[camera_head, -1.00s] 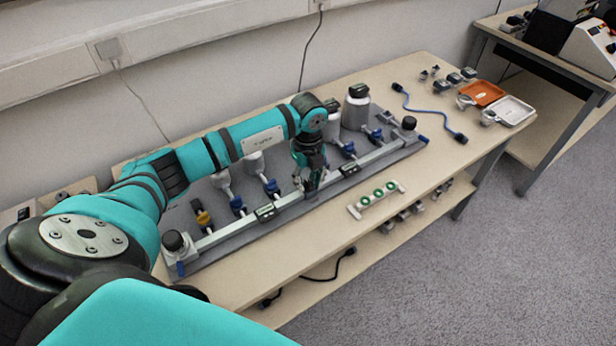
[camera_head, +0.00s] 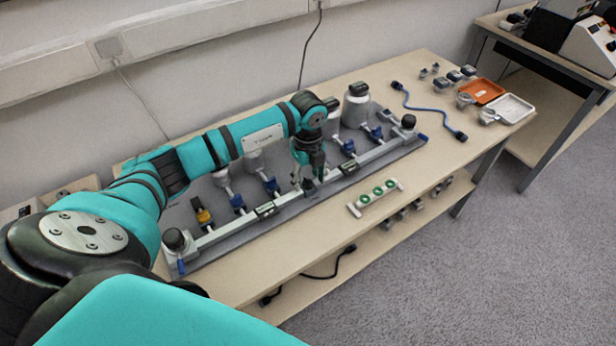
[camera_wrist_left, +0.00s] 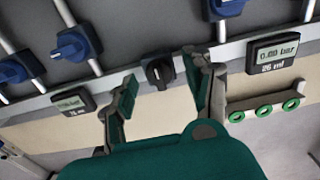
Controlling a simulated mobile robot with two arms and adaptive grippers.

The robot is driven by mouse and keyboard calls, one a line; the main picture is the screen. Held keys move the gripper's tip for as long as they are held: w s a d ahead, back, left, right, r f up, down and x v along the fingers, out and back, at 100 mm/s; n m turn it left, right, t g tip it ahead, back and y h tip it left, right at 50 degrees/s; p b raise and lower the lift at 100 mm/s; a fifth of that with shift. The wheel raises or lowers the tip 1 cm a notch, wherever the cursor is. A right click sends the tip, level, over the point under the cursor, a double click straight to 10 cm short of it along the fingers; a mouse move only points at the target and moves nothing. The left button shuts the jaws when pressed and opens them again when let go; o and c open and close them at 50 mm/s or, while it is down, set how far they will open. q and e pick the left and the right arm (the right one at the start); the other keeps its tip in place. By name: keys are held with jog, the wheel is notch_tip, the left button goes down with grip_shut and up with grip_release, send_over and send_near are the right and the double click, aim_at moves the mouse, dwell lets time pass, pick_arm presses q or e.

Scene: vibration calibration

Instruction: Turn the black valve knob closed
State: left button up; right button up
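The black valve knob (camera_wrist_left: 159,71) sits on the pale rail in the left wrist view, with a light pointer mark on its face. It also shows small in the head view (camera_head: 308,186), at the rail's middle. My left gripper (camera_wrist_left: 162,84) is open, one finger on each side of the knob in the picture; I see no contact. In the head view my left gripper (camera_head: 311,170) points down just above the knob. My right gripper is out of view.
Pressure displays (camera_wrist_left: 275,53) flank the knob on the rail. Blue valves (camera_wrist_left: 74,44) line the pipes behind it. A white strip with green rings (camera_head: 376,197) lies in front. A blue cable (camera_head: 428,108), an orange tray (camera_head: 482,91) and a white tray (camera_head: 514,109) lie right.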

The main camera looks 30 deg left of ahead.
aim_at(308, 180)
pick_arm(q)
jog(key=shift+r, duration=0.1)
notch_tip(308, 180, up, 12)
dwell(0.5)
jog(key=shift+f, duration=0.2)
dwell(0.3)
